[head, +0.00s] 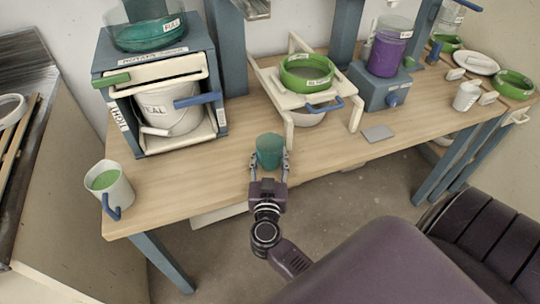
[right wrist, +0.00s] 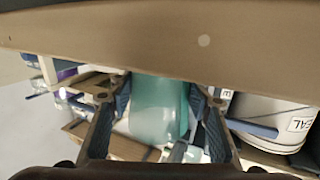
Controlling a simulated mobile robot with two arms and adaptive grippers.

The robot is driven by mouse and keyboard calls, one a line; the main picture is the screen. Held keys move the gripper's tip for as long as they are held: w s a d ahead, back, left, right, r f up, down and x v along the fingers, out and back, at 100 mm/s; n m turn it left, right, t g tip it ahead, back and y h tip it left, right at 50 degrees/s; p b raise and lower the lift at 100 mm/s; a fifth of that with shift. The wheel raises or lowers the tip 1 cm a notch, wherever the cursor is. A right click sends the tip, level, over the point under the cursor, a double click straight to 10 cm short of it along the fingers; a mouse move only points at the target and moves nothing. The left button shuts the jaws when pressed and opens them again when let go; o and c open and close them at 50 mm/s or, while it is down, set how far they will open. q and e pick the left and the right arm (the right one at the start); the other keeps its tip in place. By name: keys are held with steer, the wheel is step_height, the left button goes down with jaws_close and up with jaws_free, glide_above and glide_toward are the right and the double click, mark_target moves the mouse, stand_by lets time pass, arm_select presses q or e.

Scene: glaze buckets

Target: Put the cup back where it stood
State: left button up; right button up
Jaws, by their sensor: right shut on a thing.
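A teal-green cup (head: 269,150) is upright at the front edge of the wooden table (head: 215,185), about mid-length. My right gripper (head: 269,160) reaches in from the front with a finger on each side of the cup and is shut on it. The cup also shows between the two fingers in the right wrist view (right wrist: 158,108). I cannot tell whether the cup's bottom touches the table. My left gripper is not in view.
A white mug (head: 108,186) with green contents stands at the table's left end. Behind are a blue cabinet (head: 103,62) holding a white bucket (head: 165,108), a cream stand (head: 290,122) with a green-rimmed sieve (head: 307,84), and a purple container (head: 386,55). A grey tile (head: 378,133) lies right of the cup.

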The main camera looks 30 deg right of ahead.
steer(key=o, duration=1.5)
steer(key=shift+f, duration=0.1)
steer(key=shift+c, duration=0.2)
steer(key=v, duration=1.2)
